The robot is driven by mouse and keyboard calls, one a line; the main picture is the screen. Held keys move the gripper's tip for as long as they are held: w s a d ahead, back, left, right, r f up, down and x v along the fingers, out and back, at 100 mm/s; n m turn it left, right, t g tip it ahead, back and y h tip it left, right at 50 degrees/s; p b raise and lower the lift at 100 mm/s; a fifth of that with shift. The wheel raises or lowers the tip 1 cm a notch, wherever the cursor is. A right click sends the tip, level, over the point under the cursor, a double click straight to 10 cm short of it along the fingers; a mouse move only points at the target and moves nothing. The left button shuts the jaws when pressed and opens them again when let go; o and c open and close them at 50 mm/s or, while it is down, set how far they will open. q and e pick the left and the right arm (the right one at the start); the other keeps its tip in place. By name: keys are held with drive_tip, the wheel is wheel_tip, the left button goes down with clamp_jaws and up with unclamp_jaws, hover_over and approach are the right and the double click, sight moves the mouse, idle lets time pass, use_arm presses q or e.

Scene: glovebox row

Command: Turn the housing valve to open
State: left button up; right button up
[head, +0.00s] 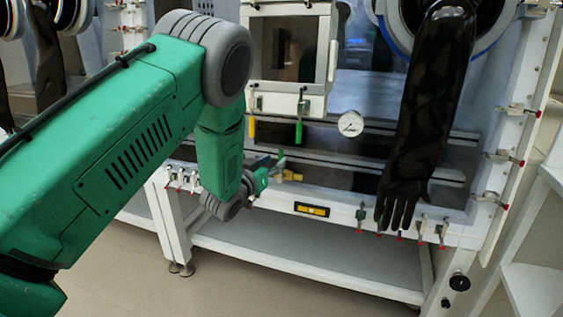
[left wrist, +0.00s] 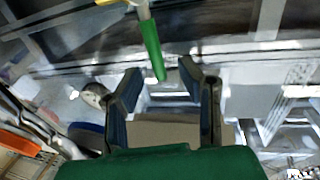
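A green valve handle (head: 299,130) hangs down under the small chamber on the glovebox front. A yellow handle (head: 252,128) hangs to its left. I cannot tell from the pictures which one is the housing valve. My left gripper (head: 272,168) is below and slightly left of the green handle. In the left wrist view my left gripper (left wrist: 160,72) has its two fingers apart with nothing held. The green handle (left wrist: 152,48) reaches down toward the gap between the fingertips; whether it is within the fingers' depth is unclear. My right gripper is out of view.
A round gauge (head: 350,124) is right of the handles. A long black glove (head: 425,110) hangs at the right. The small chamber (head: 290,50) is above the handles. A yellow fitting (head: 290,176) lies just beyond my left gripper. Red-tipped clamps (head: 510,157) line the right frame.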

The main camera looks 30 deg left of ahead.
sight(281, 157)
use_arm(q)
drive_tip(key=w, duration=0.3)
drive_tip(key=shift+w+a+f+b, duration=0.1)
drive_tip(key=shift+w+a+b, duration=0.1)
drive_tip(key=shift+w+b, duration=0.1)
drive_tip(key=shift+w+d+r, duration=0.25)
drive_tip(key=shift+d, duration=0.25)
